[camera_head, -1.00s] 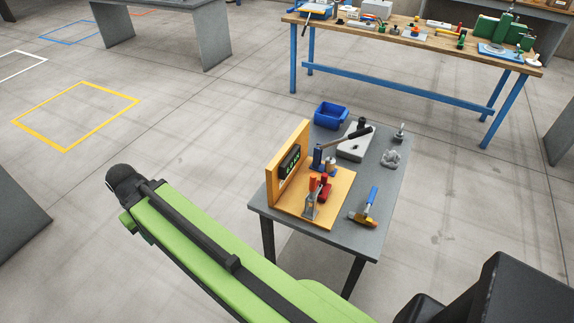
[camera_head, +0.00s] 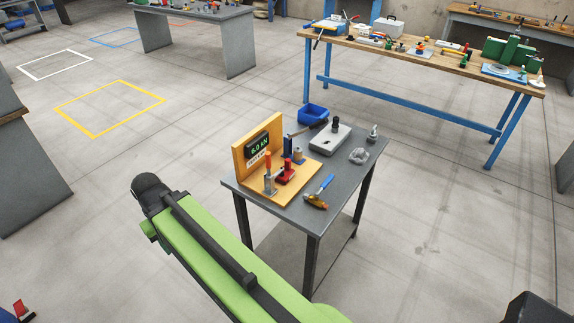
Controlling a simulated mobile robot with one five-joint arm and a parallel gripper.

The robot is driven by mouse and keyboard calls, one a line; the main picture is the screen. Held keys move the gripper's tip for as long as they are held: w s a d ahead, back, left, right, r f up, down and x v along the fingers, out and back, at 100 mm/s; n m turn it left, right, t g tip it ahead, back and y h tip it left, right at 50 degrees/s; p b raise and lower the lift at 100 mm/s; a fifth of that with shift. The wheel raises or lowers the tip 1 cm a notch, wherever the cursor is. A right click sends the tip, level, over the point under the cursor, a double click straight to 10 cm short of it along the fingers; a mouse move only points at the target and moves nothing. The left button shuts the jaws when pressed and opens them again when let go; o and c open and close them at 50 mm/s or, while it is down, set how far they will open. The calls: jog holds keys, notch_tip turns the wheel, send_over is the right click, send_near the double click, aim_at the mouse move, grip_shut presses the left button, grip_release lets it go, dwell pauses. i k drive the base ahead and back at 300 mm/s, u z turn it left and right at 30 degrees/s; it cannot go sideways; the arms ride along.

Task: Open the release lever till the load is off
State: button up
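A small grey table (camera_head: 340,178) carries a wooden base (camera_head: 300,192) with an upright back board (camera_head: 240,155). A display (camera_head: 259,145) on the board shows green digits that look like 6.0 kN. In front of it stand a grey clamp with an upright red handle (camera_head: 268,164), a red block (camera_head: 286,173) and a blue post (camera_head: 288,148). A black-handled lever (camera_head: 309,127) slants up to the right from near the post. I cannot tell for sure which part is the release lever. My green arm link is in the foreground; my gripper is out of view.
A long workbench (camera_head: 420,58) stands behind. Open floor (camera_head: 430,240) lies to the right.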

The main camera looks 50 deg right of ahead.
aim_at(330, 178)
jog(key=k, duration=1.7)
jog(key=z, duration=0.7)
jog(key=i, duration=1)
jog(key=z, duration=0.9)
jog(key=k, duration=0.5)
jog(key=u, duration=0.4)
jog(key=i, duration=0.5)
jog(key=z, duration=0.05)
